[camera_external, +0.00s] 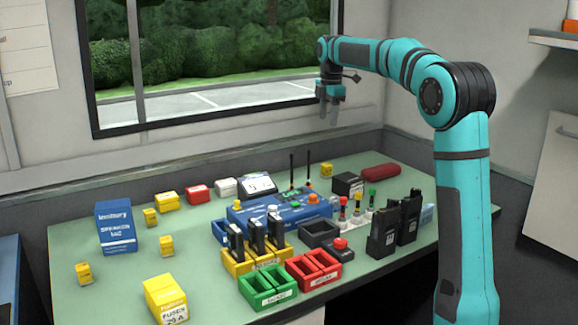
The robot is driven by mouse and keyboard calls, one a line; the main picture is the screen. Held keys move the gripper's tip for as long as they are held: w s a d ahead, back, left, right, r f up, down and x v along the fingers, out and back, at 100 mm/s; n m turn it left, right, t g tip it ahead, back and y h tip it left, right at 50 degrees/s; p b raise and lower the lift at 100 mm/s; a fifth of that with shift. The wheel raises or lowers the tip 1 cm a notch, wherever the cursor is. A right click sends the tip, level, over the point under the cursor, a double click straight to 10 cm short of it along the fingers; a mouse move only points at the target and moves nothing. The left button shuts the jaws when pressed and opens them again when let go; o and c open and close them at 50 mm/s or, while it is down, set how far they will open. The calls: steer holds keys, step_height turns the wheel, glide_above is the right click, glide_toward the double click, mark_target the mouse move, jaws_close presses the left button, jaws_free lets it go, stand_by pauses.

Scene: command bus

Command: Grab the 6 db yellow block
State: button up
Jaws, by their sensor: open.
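Several small yellow blocks stand on the green table: one at the front left (83,273), one right of the blue box (166,245), one behind that (150,217) and one at the back (326,169). Their labels are too small to read, so I cannot tell which is the 6 dB block. My gripper (329,112) is open and empty, pointing down in front of the window. It hangs well above the back of the table, apart from all the blocks.
A blue box (116,228) stands at the left, with a yellow fuse box (166,298) in front. A blue console (280,214) with upright antennas fills the middle. Green bins (268,289), red bins (314,270) and black radios (384,232) crowd the front right. Bare table (120,288) shows at front left.

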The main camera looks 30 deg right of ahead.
mark_target(331, 165)
steer(key=shift+n+g, duration=0.5)
steer(key=shift+n, duration=0.1)
steer(key=f, duration=0.6)
steer(key=w+d+f, duration=0.1)
steer(key=f, duration=1.2)
steer(key=shift+w+d+f, duration=0.15)
steer(key=shift+w, duration=0.25)
steer(key=c, duration=1.1)
